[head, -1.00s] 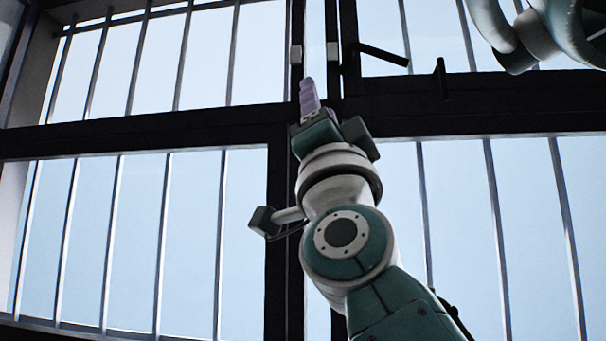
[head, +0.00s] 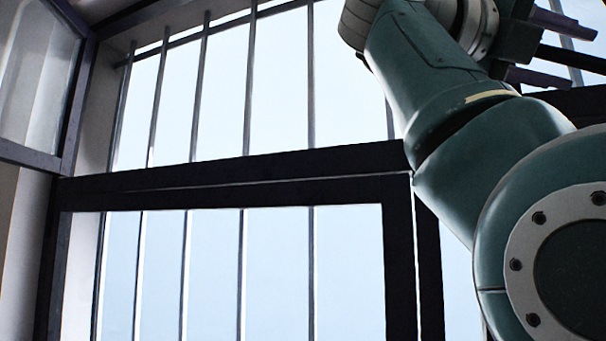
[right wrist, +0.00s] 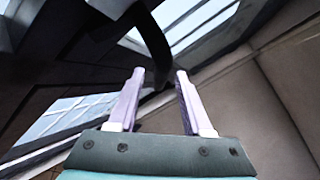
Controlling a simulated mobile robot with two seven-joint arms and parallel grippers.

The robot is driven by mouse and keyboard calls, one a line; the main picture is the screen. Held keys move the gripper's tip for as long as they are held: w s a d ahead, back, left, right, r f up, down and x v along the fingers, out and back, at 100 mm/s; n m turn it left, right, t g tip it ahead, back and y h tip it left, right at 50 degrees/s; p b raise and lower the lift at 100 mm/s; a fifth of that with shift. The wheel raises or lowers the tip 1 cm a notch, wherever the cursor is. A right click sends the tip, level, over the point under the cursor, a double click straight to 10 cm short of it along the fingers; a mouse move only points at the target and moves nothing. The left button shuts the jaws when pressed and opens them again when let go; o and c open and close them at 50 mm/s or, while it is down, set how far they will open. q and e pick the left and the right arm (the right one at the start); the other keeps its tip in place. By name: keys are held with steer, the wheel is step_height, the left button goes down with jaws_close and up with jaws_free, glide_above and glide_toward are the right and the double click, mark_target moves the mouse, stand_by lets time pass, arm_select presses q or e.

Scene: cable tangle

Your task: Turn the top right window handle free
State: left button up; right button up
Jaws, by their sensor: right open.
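The black window handle (right wrist: 152,40) is a dark curved bar just ahead of my right gripper's fingertips in the right wrist view. Its lower end reaches down close to the gap between them. My right gripper (right wrist: 160,75) is open, with its two pale purple fingers apart. In the head view my right gripper (head: 590,58) is at the top right. A dark bar (head: 572,58), which looks like the handle, runs between its fingers there. I cannot tell whether either finger touches it. My left gripper is out of view.
The dark window frame (head: 240,167) crosses the head view, with several vertical bars behind the panes. An open pane (head: 40,75) stands at the far left. My right arm covers much of the right side. A plain beige wall (right wrist: 285,90) is right in the wrist view.

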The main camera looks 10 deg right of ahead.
mark_target(588, 64)
steer(key=d+p, duration=0.1)
steer(key=d, duration=0.1)
steer(key=d+p, duration=0.1)
steer(key=d, duration=0.1)
steer(key=shift+w+r, duration=0.1)
steer(key=shift+r, duration=0.1)
steer(key=shift+d+f+p, duration=0.2)
steer(key=shift+d+p, duration=0.15)
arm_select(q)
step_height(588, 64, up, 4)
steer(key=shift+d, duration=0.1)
arm_select(e)
steer(key=shift+c, duration=0.2)
jaws_close()
stand_by(0.4)
